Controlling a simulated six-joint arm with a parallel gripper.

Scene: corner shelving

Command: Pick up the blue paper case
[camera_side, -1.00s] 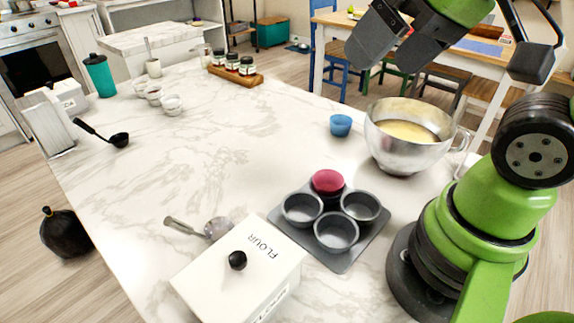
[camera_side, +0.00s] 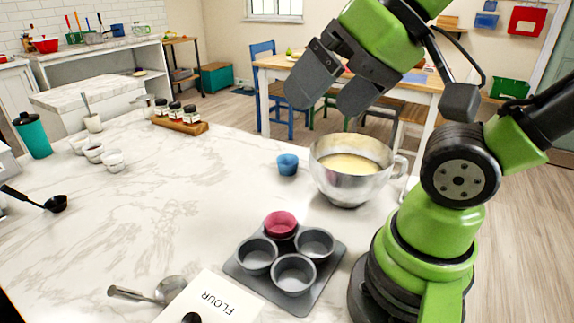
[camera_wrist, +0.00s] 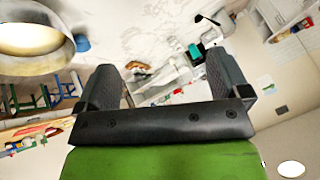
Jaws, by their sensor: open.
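The blue paper case (camera_side: 287,164) stands on the white marble counter, just left of the metal mixing bowl, in the side view. In the wrist view the blue case (camera_wrist: 82,43) shows at the upper left, beside the bowl's rim. My gripper (camera_side: 318,105) is in the air above and behind the case in the side picture, its dark fingers spread apart. In the wrist view my gripper (camera_wrist: 165,78) is open with nothing between the fingers. The gripper does not touch the case.
The metal bowl (camera_side: 343,189) of batter stands right of the case. A muffin tin (camera_side: 318,284) with a red case (camera_side: 281,224) in one cup lies in front. A flour box (camera_side: 212,299) and spoon (camera_side: 160,290) are nearer. The counter left of the case is clear.

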